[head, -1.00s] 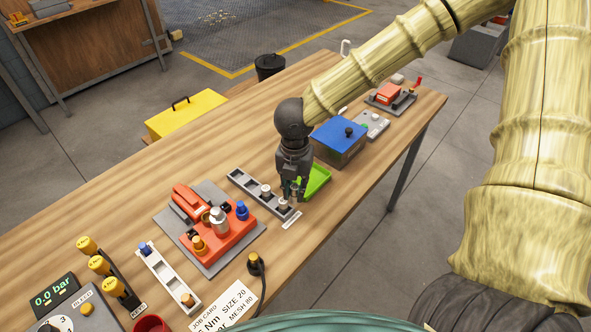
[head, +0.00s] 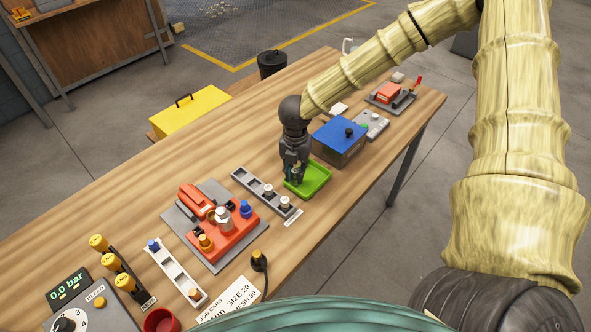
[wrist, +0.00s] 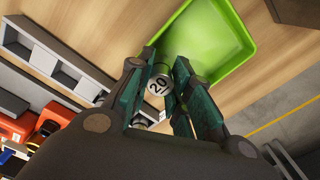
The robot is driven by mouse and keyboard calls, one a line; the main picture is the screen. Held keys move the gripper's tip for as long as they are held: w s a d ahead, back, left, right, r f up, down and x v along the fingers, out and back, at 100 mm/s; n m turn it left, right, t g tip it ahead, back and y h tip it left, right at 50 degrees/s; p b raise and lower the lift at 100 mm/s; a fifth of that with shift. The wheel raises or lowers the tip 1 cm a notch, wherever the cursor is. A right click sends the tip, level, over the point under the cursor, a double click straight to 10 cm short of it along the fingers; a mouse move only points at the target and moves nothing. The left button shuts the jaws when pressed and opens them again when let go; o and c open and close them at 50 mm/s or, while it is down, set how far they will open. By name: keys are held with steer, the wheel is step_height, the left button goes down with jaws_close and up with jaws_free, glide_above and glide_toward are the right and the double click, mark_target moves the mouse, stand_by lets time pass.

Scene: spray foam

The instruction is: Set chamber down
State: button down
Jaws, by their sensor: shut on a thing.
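A small silver chamber with a round white face marked "20" (wrist: 159,85) is between the fingers of my gripper (wrist: 168,88), which is shut on it. In the head view my gripper (head: 295,180) hangs at the left part of a shallow green tray (head: 322,180). The tray also shows in the wrist view (wrist: 235,70), just beyond the fingertips. I cannot tell whether the chamber touches the tray. The tray looks empty where it is visible. A grey slotted rack (head: 250,182) lies left of the tray, with two pale-topped pieces standing in it.
An orange fixture on a grey plate (head: 225,235) is left of the rack. A second rack (head: 178,275) and a yellow-knobbed lever set (head: 115,262) lie nearer. Far-left tabletop is clear.

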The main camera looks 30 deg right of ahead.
mark_target(296, 171)
steer(key=shift+f, duration=0.25)
steer(key=shift+f, duration=0.15)
steer(key=c, duration=1.3)
jaws_free()
step_height(296, 171, up, 12)
steer(key=b, duration=0.2)
steer(key=shift+s+r, duration=0.1)
steer(key=shift+r, duration=0.1)
